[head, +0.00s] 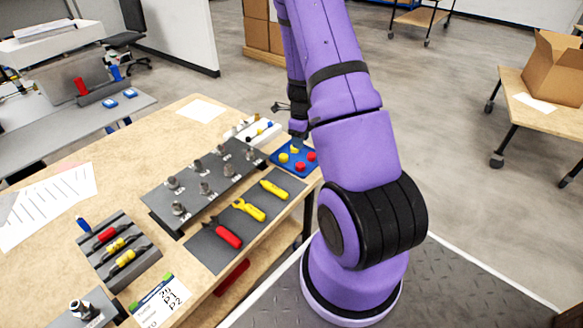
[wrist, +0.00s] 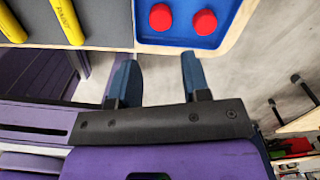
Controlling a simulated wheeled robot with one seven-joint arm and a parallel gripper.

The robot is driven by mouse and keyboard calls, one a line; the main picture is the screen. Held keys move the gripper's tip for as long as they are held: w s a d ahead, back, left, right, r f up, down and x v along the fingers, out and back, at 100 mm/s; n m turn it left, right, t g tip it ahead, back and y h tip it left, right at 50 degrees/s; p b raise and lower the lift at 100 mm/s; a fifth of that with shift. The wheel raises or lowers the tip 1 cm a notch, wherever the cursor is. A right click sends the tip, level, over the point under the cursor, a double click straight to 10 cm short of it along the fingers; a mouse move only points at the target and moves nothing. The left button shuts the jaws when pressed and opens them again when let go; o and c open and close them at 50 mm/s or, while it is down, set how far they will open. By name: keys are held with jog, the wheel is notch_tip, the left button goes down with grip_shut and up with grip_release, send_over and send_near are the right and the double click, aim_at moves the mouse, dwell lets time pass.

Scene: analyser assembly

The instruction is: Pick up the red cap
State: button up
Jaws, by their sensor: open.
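Two red caps sit in a small blue tray (wrist: 182,42) at the table's edge. In the wrist view one red cap (wrist: 160,17) is on the left and the other red cap (wrist: 204,21) is on the right. In the head view they are one red cap (head: 300,167) and another red cap (head: 311,156), in front of two yellow caps (head: 284,158). My gripper (wrist: 159,68) is open, with nothing between its blue fingers. The fingertips show just below the tray's edge in the wrist view, apart from the caps. My arm hides part of the tray's surroundings in the head view.
A dark mat (head: 240,225) with a red tool and yellow tools lies beside the tray. A dark rack (head: 200,185) with several metal fittings stands behind it. A white holder (head: 258,131) is close behind the tray.

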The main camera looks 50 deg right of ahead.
aim_at(300, 164)
jog(key=shift+f, duration=5.6)
jog(key=c, duration=0.5)
